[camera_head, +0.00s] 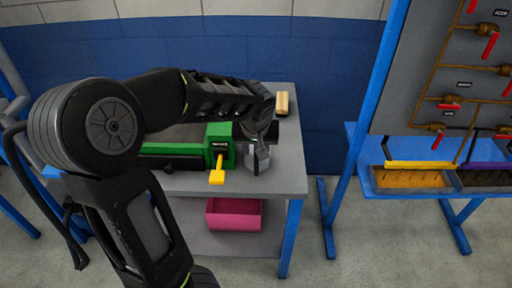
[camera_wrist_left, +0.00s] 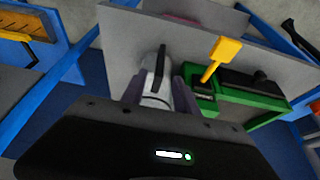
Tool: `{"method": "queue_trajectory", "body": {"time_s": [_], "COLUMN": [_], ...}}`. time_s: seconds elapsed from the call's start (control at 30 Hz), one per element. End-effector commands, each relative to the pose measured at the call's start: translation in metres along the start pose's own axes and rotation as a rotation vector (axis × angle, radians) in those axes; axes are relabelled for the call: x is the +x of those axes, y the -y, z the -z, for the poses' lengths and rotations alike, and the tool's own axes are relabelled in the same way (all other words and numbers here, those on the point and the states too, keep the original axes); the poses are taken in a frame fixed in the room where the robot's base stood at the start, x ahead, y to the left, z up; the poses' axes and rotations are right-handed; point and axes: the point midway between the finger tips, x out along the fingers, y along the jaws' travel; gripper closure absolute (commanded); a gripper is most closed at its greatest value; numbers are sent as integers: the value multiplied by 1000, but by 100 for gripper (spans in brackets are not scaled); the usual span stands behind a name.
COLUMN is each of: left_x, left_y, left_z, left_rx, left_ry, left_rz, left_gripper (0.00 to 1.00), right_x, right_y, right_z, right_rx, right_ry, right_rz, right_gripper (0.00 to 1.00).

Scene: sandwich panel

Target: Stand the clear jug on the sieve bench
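A small clear-grey jug (camera_head: 261,160) with a dark handle is at the right part of a grey-topped bench (camera_head: 285,178), right of a green vice-like device. I cannot tell whether it rests on the top. My left gripper (camera_head: 258,140) is over it from behind. In the left wrist view the jug (camera_wrist_left: 157,80) sits between the fingers of the left gripper (camera_wrist_left: 160,95), which are apart on either side of it. Whether they press on it is unclear. My right gripper is not in view. I cannot tell which surface is the sieve bench.
The green device (camera_head: 221,146) with a yellow lever (camera_head: 217,174) stands close left of the jug. A tan block (camera_head: 282,103) lies at the bench's back right. A pink bin (camera_head: 233,214) is on the lower shelf. A blue-framed valve panel (camera_head: 455,70) with trays stands right.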

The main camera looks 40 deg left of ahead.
Motion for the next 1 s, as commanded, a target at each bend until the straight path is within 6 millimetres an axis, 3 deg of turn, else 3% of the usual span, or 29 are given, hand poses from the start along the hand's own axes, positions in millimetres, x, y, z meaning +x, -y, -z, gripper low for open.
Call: {"method": "queue_trajectory", "body": {"time_s": [0.3, 0.37, 0.47, 0.57, 0.67, 0.8, 0.9, 1.0], "left_x": [3, 10, 33, 69, 112, 156, 167, 167], "left_y": [-4, -12, -37, -72, -106, -135, -141, -142], "left_z": [-3, -10, -35, -83, -156, -282, -359, -410], "left_rx": [11, 35, 109, 213, 315, 396, 409, 410], "left_ry": [6, 16, 57, 127, 221, 358, 427, 466], "left_rz": [-3, -13, -46, -108, -194, -323, -387, -421], "left_gripper": [64, 64, 64, 64, 64, 64, 64, 64], "right_x": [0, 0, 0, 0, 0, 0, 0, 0], "right_y": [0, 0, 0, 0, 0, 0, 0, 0], "right_z": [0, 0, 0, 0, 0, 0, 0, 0], "right_rx": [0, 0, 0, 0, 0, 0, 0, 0], "right_ry": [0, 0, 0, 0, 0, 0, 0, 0], "right_rz": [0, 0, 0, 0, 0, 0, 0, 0], "right_gripper": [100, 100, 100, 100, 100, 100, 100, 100]}}
